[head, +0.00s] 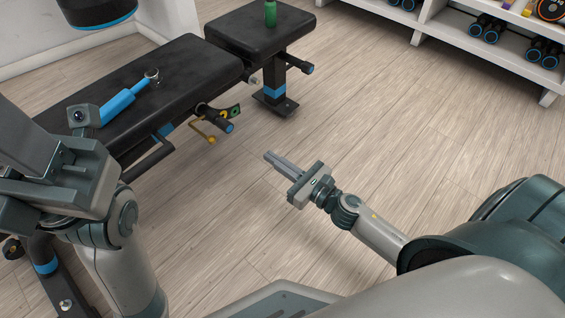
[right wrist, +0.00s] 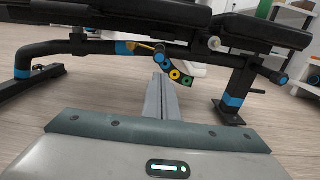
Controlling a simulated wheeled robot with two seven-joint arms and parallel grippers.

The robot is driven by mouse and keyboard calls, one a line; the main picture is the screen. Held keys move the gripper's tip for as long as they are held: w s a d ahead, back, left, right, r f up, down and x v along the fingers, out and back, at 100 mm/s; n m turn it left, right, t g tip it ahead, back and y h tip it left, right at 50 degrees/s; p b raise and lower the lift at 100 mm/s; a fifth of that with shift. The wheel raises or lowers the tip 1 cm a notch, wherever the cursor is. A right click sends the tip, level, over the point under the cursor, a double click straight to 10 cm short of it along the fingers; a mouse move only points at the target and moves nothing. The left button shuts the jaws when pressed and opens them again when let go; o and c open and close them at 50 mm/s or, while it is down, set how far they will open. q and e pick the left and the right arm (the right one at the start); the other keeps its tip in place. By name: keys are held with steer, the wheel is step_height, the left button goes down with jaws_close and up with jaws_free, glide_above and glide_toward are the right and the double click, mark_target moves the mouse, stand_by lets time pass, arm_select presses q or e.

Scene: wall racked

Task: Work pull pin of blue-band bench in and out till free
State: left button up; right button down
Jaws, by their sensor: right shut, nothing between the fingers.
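The black bench with blue bands (head: 185,75) stands at upper left, and its frame fills the top of the right wrist view (right wrist: 135,20). A silver round knob, possibly the pull pin, shows under the pad in the right wrist view (right wrist: 214,43) and in the head view (head: 253,80). A yellow lever (head: 203,133) and a plate with coloured rings (right wrist: 175,74) sit beside it. My right gripper (head: 268,157) is shut and empty, apart from the bench, its fingers pointing at the frame. My left gripper (head: 65,180) is by the bench's near end; its fingers are not clear.
A blue tool (head: 122,101) with a grey end and metal tip shows over the bench pad; I cannot tell whether my left gripper touches it. A green bottle (head: 270,14) stands on the far pad. A white rack (head: 470,50) holds dumbbells at upper right. The wooden floor between is clear.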

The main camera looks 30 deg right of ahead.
steer(key=shift+v, duration=1.4)
